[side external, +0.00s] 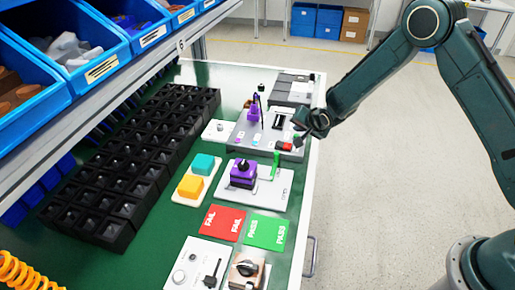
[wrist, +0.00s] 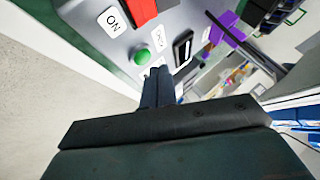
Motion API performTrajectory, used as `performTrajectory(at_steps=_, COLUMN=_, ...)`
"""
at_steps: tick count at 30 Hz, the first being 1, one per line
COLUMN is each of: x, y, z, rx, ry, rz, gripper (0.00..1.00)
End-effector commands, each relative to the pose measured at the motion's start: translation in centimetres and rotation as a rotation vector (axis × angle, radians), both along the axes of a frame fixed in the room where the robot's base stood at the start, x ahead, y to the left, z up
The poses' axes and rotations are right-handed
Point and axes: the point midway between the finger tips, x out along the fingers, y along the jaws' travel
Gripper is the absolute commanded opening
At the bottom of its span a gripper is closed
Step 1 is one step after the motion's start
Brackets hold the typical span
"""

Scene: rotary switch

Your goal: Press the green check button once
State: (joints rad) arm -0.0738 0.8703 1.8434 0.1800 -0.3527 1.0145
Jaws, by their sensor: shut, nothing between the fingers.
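The green button (wrist: 141,57) is a small round dome on a grey panel in the wrist view. My gripper (wrist: 157,72) is shut and empty, its fingertips just beside the button's lower right in that picture. I cannot tell whether the tips touch it. In the side external view my gripper (side external: 300,139) is low over the right edge of the grey panel (side external: 246,138). The green button cannot be made out there.
A red switch (side external: 284,146) sits beside my gripper. A purple part (side external: 254,112) and a thin black post stand on the panel. A purple fixture with a green lever (side external: 275,166) stands nearer. Black trays (side external: 130,160) fill the left.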

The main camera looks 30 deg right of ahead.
Motion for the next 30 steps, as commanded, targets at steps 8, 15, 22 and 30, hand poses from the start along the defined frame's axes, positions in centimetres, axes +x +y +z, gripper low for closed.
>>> performTrajectory(at_steps=8, x=0.00, y=0.00, z=0.00, rx=0.000, ry=0.000, rz=0.000, gripper=0.00)
performTrajectory(at_steps=15, x=-0.02, y=0.00, z=-0.42, rx=0.000, ry=0.001, rz=0.000, gripper=0.00)
performTrajectory(at_steps=22, x=0.01, y=0.00, z=-0.84, rx=0.000, ry=0.000, rz=0.000, gripper=0.00)
performTrajectory(at_steps=30, x=0.01, y=0.00, z=-0.85, rx=0.000, ry=0.000, rz=0.000, gripper=0.00)
